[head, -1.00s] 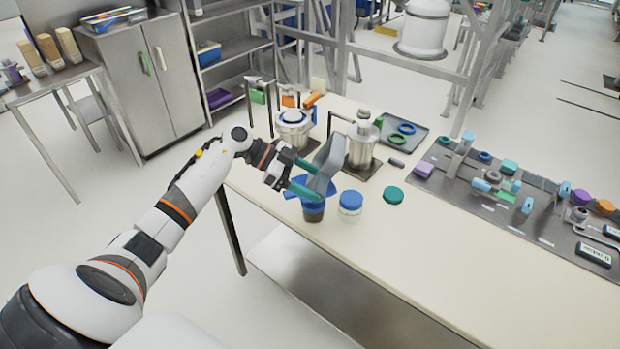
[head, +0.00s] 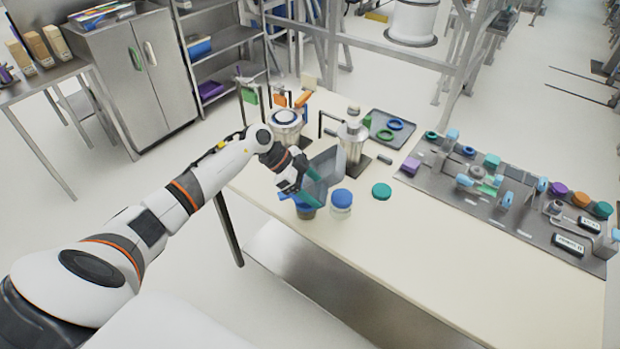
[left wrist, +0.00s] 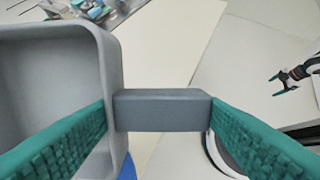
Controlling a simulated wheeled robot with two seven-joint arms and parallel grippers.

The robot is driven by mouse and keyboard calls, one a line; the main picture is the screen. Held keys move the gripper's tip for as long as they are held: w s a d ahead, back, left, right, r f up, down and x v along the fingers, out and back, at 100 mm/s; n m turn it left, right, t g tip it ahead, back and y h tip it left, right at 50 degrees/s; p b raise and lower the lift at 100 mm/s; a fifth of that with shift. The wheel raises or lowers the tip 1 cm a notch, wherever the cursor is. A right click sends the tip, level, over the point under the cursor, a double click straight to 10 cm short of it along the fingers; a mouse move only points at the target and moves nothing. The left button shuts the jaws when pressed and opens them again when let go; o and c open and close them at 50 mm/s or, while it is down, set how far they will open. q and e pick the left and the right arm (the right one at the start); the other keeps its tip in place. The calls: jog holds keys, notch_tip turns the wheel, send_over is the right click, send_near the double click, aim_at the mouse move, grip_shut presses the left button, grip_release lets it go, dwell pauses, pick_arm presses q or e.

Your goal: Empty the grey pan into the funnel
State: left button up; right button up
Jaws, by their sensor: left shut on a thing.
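My left gripper (head: 303,182) is shut on the handle of the grey pan (head: 326,166). In the left wrist view the handle (left wrist: 160,110) lies between the two green fingers, with the pan (left wrist: 50,60) at left. The part of its inside that shows is bare grey. In the head view the pan is steeply tilted above the blue funnel (head: 304,206), which sits on a dark-filled jar and is partly hidden by the gripper. A bit of blue shows below the pan in the wrist view. My right gripper (left wrist: 282,84) is small at that view's right edge, its fingertips apart.
A jar with a blue lid (head: 341,200) stands just right of the funnel, and a green lid (head: 381,190) lies beyond it. Metal vessels (head: 352,135) stand behind the pan. A dark tray of parts (head: 470,205) is at right. The table front is clear.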

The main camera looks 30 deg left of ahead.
aim_at(322, 190)
pick_arm(q)
jog(key=shift+w, duration=0.15)
jog(key=shift+w+d+g+y, duration=0.1)
jog(key=shift+d+g+y, duration=0.2)
jog(key=shift+y, duration=0.6)
jog(key=shift+w+d+f+g+y, duration=0.1)
jog(key=shift+d+f+g+y, duration=0.15)
jog(key=shift+y, duration=0.35)
jog(key=shift+w+d+f+g+y, duration=0.15)
jog(key=shift+g+y, duration=0.2)
jog(key=shift+y, duration=0.25)
jog(key=shift+s, duration=0.1)
jog(key=shift+d+f+g+y, duration=0.15)
jog(key=shift+f+g+y, duration=0.15)
jog(key=shift+y, duration=0.4)
jog(key=shift+w+d+f+g+y, duration=0.15)
jog(key=shift+f+g+y, duration=0.15)
jog(key=shift+y, duration=0.25)
jog(key=shift+w+d+f+g+y, duration=0.1)
jog(key=shift+f+g+y, duration=0.1)
jog(key=shift+f+y, duration=0.25)
jog(key=shift+s+r, duration=0.1)
jog(key=shift+r, duration=0.05)
